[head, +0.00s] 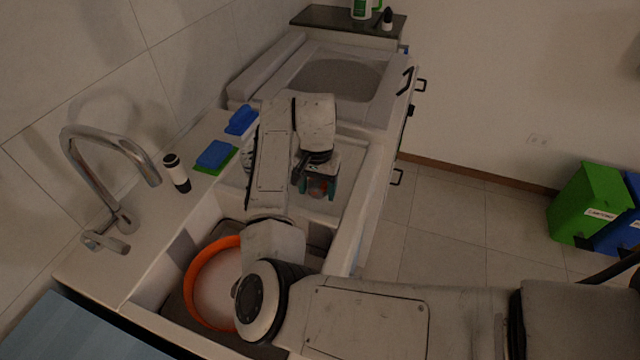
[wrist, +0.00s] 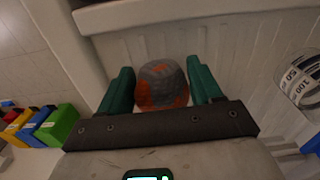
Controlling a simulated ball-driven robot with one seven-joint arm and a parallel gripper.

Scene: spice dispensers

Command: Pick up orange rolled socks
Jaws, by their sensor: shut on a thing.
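The rolled socks, grey with orange patches (wrist: 161,85), sit between the two teal fingers of my gripper (wrist: 160,72) in the wrist view. The gripper is shut on them, one finger on each side. In the head view my gripper (head: 317,188) is over the white ribbed drainboard, and a small orange-red bit of the socks (head: 318,187) shows between the fingers. Whether the socks touch the drainboard below cannot be told.
An orange-rimmed bowl (head: 192,287) is in the sink, partly behind my arm. A tap (head: 110,165), a black-and-white shaker (head: 176,172) and blue sponges (head: 214,154) line the left counter. A clear measuring cup (wrist: 300,80) is right of my gripper. Bins (head: 590,205) stand far right.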

